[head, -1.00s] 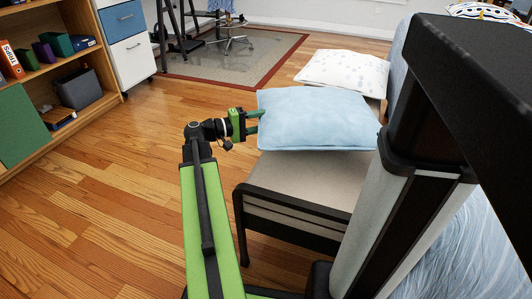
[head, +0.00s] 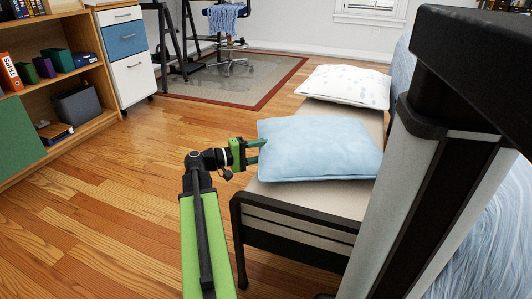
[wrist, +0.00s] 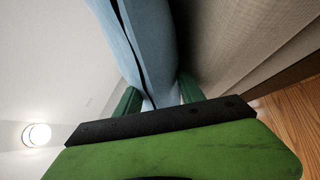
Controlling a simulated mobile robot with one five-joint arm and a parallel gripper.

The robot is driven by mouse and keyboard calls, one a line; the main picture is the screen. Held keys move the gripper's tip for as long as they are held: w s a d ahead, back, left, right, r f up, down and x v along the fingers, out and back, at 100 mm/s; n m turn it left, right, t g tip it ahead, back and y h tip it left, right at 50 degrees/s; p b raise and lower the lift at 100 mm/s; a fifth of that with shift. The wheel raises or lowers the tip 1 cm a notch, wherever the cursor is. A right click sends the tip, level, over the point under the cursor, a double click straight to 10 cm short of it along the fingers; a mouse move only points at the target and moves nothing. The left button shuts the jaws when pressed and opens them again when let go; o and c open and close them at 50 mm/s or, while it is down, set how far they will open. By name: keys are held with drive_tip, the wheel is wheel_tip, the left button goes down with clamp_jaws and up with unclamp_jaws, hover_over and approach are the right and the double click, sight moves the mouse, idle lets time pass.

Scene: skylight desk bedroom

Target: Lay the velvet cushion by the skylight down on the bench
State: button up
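The light blue velvet cushion (head: 322,150) is flat and level over the near part of the bench (head: 300,199), which has a beige top and a dark frame. My gripper (head: 254,152) is at the cushion's left edge, its green fingers shut on that edge. In the wrist view, the cushion (wrist: 148,40) runs up from between the two fingers (wrist: 158,97). The bench top (wrist: 235,40) is close beside it there, with a dark shadow between. I cannot tell whether the cushion's underside touches the bench.
A white patterned pillow (head: 345,86) lies on the far end of the bench. A bookshelf (head: 60,75) and drawer cabinet (head: 125,60) stand at the left. A rug (head: 235,75) with a desk chair is at the back. The wood floor (head: 130,190) left of the bench is clear.

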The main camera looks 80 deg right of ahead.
drive_tip(key=shift+o, duration=0.4)
drive_tip(key=v, duration=1.2)
